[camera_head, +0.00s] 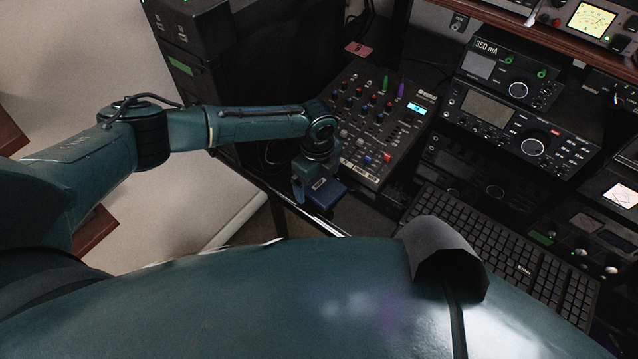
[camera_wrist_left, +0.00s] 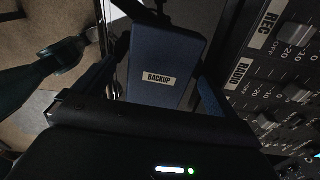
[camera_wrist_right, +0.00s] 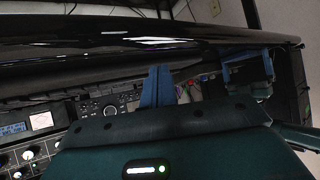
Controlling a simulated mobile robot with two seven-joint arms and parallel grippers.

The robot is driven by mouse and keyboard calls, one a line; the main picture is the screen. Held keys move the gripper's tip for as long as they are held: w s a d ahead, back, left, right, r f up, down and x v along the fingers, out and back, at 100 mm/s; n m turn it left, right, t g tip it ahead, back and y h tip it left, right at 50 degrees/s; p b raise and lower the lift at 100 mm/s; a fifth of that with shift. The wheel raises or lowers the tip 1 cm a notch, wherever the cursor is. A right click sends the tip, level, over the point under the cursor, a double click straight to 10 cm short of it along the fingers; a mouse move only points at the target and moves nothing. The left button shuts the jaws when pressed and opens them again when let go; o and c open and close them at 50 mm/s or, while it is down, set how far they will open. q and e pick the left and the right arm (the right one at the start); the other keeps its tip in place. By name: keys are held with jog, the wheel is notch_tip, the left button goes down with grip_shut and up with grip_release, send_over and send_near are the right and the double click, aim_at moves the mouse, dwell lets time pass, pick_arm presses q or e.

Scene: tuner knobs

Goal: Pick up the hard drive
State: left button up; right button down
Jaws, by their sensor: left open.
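The hard drive is a dark blue box (camera_wrist_left: 165,65) with a white "BACKUP" label. In the left wrist view it lies between my left gripper's two spread fingers (camera_wrist_left: 161,88). In the head view the hard drive (camera_head: 328,194) sits at the desk's left edge, just in front of the mixer. My left gripper (camera_head: 308,190) is over it, open, and partly covers it. I cannot tell whether the fingers touch its sides. My right gripper (camera_wrist_right: 157,88) shows in the right wrist view with its blue fingers together and nothing visible between them. It is not visible in the head view.
The mixer (camera_head: 378,120), with many knobs and faders, stands close beside the hard drive. A keyboard (camera_head: 500,250) lies to the right, with radio units (camera_head: 520,130) behind. A black case (camera_head: 215,60) stands at the back left. The desk's left edge drops to the floor.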

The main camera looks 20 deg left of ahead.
pick_arm(q)
jog(key=shift+c, duration=0.3)
jog(key=c, duration=1.1)
